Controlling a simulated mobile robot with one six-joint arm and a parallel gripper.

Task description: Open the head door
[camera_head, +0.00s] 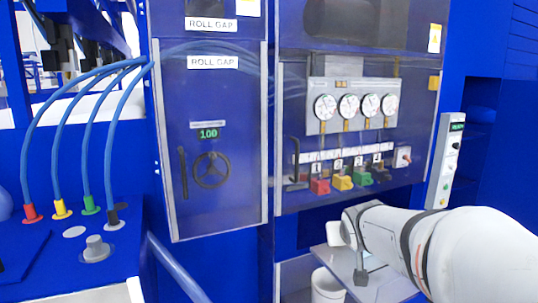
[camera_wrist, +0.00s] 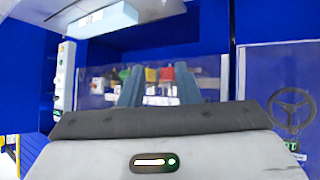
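Two see-through doors face me in the head view. The left door (camera_head: 215,115), labelled ROLL GAP, has a dark vertical handle (camera_head: 183,173) and a handwheel (camera_head: 210,170) behind it. The right door (camera_head: 420,75) covers several gauges and coloured valves, with a dark handle (camera_head: 294,172) at its lower left. Both look shut; no label shows which is the head door. My gripper (camera_wrist: 159,88) is open in the wrist view, its two grey fingers apart with nothing between them. In the head view my arm reaches in from the right, below the right door; the fingertips are not clear there.
A control box (camera_head: 445,160) stands right of the right door. Blue hoses (camera_head: 60,135) arch over the bench at left. A grey shelf (camera_head: 385,285) and a white cylinder (camera_head: 326,285) are below the right door, close to my arm. A blue bar (camera_head: 175,270) slants at lower centre-left.

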